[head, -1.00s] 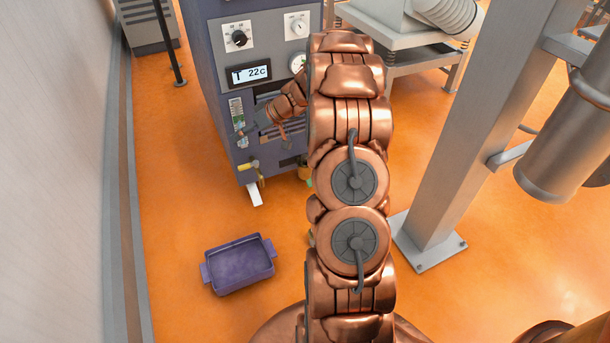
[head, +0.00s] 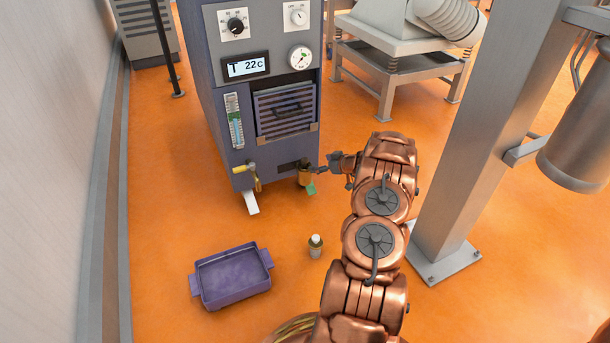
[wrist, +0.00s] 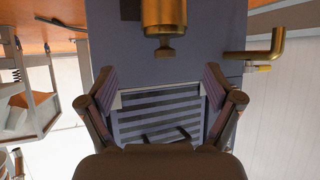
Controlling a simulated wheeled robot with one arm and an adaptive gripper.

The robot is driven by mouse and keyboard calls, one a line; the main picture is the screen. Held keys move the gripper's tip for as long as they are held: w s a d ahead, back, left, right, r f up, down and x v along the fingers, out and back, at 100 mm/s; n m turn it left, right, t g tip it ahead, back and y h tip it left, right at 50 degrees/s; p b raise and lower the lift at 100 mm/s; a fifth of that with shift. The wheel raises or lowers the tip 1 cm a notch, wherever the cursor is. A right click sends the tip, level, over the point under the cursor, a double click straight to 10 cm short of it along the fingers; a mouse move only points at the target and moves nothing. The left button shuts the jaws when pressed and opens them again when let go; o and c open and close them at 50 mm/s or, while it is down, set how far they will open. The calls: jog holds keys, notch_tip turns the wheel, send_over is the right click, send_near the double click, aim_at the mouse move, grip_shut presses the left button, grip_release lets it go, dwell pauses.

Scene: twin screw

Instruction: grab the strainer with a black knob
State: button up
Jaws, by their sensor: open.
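The brass strainer (head: 304,174) sticks out low on the front of the blue-grey machine, at its right side in the head view. In the wrist view, the strainer (wrist: 164,14) is a brass cylinder at the top middle, with a small dark knob (wrist: 165,49) on its end. My gripper (head: 324,167) is just right of the strainer in the head view. In the wrist view, my gripper (wrist: 160,82) has its two fingers spread wide with nothing between them. The strainer lies beyond the fingertips, and no contact shows.
A yellow-handled valve (head: 249,172) is left of the strainer; a brass elbow pipe (wrist: 266,49) shows in the wrist view. A green tag (head: 310,188) hangs below the strainer. A small bottle (head: 315,246) and a purple tray (head: 232,277) are on the orange floor. A grey post (head: 462,170) stands right.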

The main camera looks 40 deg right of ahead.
aim_at(306, 165)
jog(key=shift+a+f+b+x, duration=0.15)
jog(key=shift+b+x, duration=0.5)
jog(key=shift+x, duration=0.9)
jog(key=shift+a+f+b+x, duration=0.15)
jog(key=shift+b+x, duration=0.45)
jog(key=shift+x, duration=0.95)
jog(key=shift+w+a+f, duration=0.1)
jog(key=shift+w+f, duration=0.1)
jog(key=shift+w, duration=0.25)
jog(key=shift+c, duration=0.2)
jog(key=c, duration=1.3)
